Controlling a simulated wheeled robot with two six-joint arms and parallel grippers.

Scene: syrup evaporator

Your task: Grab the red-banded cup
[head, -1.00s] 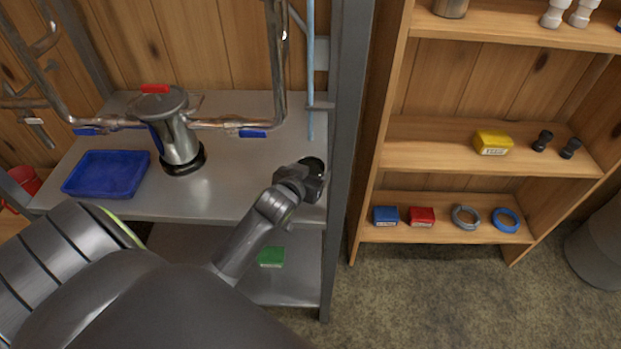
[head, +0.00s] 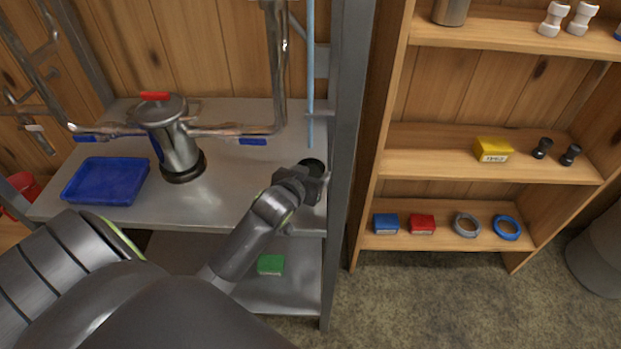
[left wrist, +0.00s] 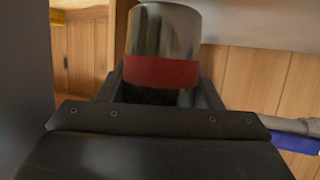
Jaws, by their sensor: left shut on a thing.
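The red-banded cup (left wrist: 162,50) shows in the left wrist view as a shiny metal cylinder with a red band and a dark lower part. It stands between the fingers of my left gripper (left wrist: 160,92), which is shut on it. In the head view my left gripper (head: 312,180) is over the right end of the metal shelf, close to the grey post. There, only a dark round top of the cup (head: 313,164) shows past the gripper, and the red band is hidden. My right gripper is in neither view.
A metal pot with a red handle (head: 174,140) and a blue tray (head: 105,182) stand on the metal shelf (head: 225,185). A grey post (head: 347,120) rises right beside my left gripper. A wooden shelf unit (head: 440,160) stands to the right.

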